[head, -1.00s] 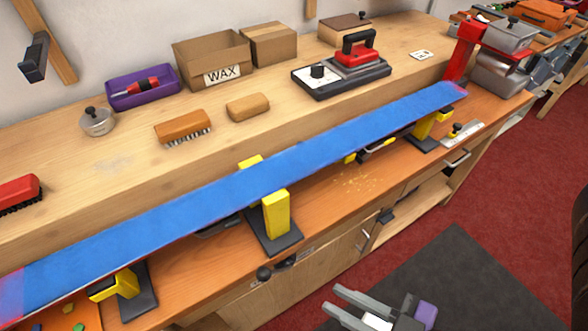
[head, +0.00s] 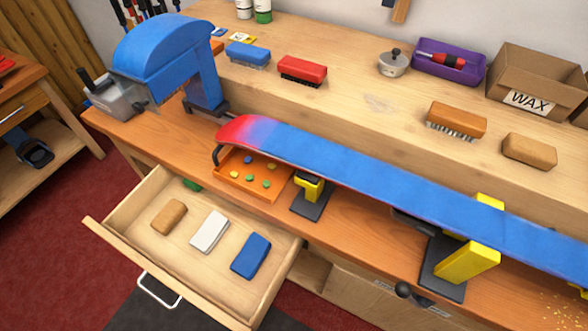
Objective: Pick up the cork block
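Two tan-brown blocks could be cork. One brown block (head: 169,216) lies flat in the open drawer (head: 111,237), left of a white block (head: 209,231) and a blue block (head: 250,255). Another brown block (head: 529,150) with rounded edges sits on the raised wooden shelf, right of a wooden brush (head: 456,119). From this view I cannot tell for certain which is cork. Both are unobstructed. My gripper is not in view now.
A long blue board with a red tip (head: 238,130) lies across yellow-topped supports (head: 466,262), right of the drawer. An orange tray (head: 228,184) with small coloured pieces sits behind the drawer. A blue machine (head: 165,58) stands at back left. Red floor is clear left of the drawer.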

